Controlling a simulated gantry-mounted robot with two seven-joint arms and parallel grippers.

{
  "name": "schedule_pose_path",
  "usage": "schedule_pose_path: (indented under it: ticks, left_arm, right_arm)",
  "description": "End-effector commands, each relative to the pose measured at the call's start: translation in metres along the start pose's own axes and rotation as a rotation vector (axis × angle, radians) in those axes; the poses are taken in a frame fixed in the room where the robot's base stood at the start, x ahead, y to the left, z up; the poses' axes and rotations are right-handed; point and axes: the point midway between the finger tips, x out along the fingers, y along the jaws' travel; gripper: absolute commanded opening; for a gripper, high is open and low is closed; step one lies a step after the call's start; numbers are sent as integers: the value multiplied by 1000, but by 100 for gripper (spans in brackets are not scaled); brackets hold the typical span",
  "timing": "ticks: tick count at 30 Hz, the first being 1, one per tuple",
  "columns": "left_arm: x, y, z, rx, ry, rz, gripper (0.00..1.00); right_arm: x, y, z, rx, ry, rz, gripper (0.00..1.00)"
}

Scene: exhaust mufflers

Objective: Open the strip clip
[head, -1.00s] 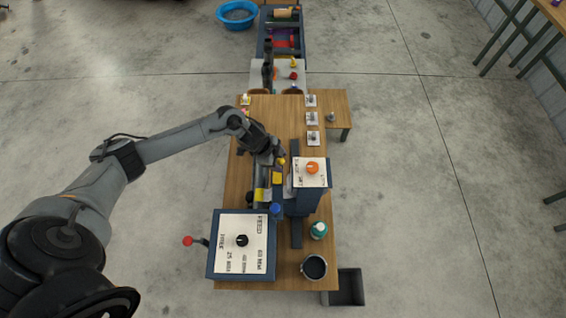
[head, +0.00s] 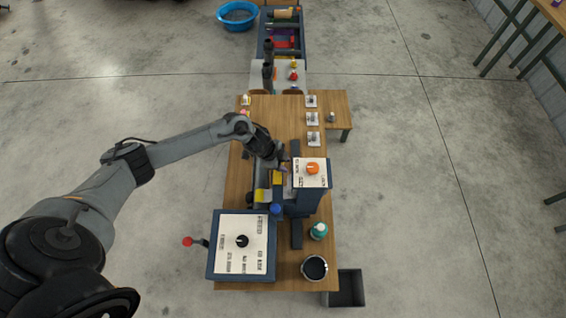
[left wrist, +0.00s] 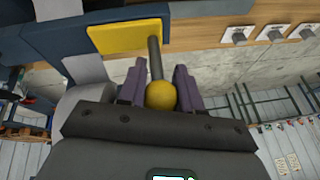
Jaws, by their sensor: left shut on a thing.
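The strip clip shows in the left wrist view as a yellow plate (left wrist: 125,37) with a dark lever rod (left wrist: 155,58) that ends in a round yellow knob (left wrist: 161,95). My left gripper (left wrist: 160,88) has its two purple-grey fingers on either side of the knob and is shut on it. In the head view my left gripper (head: 281,158) is over the middle of the bench, just above the yellow plate (head: 277,177). My right gripper is in neither view now.
A blue machine post with a white panel and orange knob (head: 312,169) stands close right of my gripper. A larger box with a black dial (head: 241,241) stands at the bench's front left. A green-capped bottle (head: 319,230) and a dark cup (head: 314,267) stand front right.

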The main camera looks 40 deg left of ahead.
Motion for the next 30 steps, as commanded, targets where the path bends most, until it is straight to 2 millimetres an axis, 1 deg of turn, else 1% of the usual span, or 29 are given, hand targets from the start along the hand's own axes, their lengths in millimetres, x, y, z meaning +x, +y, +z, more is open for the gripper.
schedule_pose_path:
  ticks: [7, 10, 13, 18, 22, 29, 30]
  left_arm:
    - [-1, 0, -1, 0, -3, 1, 0]
    - [-2, -2, -5, 3, -40, 11, 0]
    - [-1, -3, -10, 10, -114, 32, 0]
    - [5, -2, -11, 19, -214, 58, 0]
    - [7, -1, -10, 24, -241, 65, 0]
    - [7, -1, -10, 25, -240, 65, 0]
    - [7, -1, -10, 25, -240, 64, 38]
  right_arm:
    - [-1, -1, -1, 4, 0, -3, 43]
    - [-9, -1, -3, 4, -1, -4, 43]
    - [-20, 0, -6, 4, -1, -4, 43]
    - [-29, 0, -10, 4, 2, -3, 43]
    - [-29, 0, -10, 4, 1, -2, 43]
    - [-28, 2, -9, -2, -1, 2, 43]
    - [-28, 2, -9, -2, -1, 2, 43]
